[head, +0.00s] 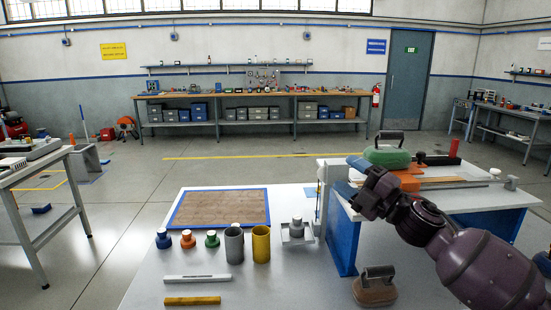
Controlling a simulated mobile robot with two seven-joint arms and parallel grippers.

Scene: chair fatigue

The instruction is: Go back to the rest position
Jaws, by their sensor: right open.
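My right gripper (352,176) reaches in from the right on its purple arm. It is open, with its tips at the left part of a raised white stand with blue sides (341,240). No object shows between its fingers. A green block with a dark handle (388,157) stands on the raised stand just behind the gripper. A brown block with a dark handle (375,288) sits on the white table below it. My left gripper is not in view.
On the white table (255,292) are a blue-edged brown board (221,208), a grey cup (234,246), a yellow cup (261,244) and several small knobbed pieces. A white bar (198,278) and a yellow bar (192,301) lie at the front. The table's left edge borders open floor.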

